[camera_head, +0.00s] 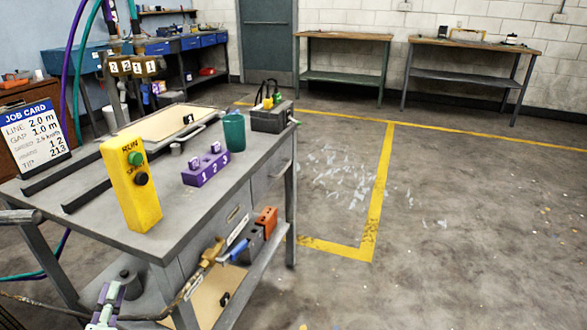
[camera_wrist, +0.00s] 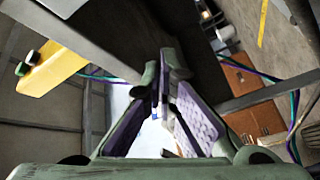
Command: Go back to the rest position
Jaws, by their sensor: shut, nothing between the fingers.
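My gripper (camera_head: 106,308) shows at the lower left edge of the head view, low beside the front of the grey workbench (camera_head: 225,194). Its fingers are pale green with purple pads. In the wrist view my gripper (camera_wrist: 172,68) has its fingers angled together at the tips, with nothing held between them. The yellow RUN box (camera_head: 131,186), with a green and a black button, stands on the bench. It also shows tilted at the left of the wrist view (camera_wrist: 55,68). Most of my arm is out of view.
The bench carries a job card (camera_head: 35,145), a purple numbered block (camera_head: 205,168), a teal cup (camera_head: 233,132) and a black box (camera_head: 270,117). Hoses hang at left. A spray tool (camera_head: 212,253) lies below the top. Floor at right is open.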

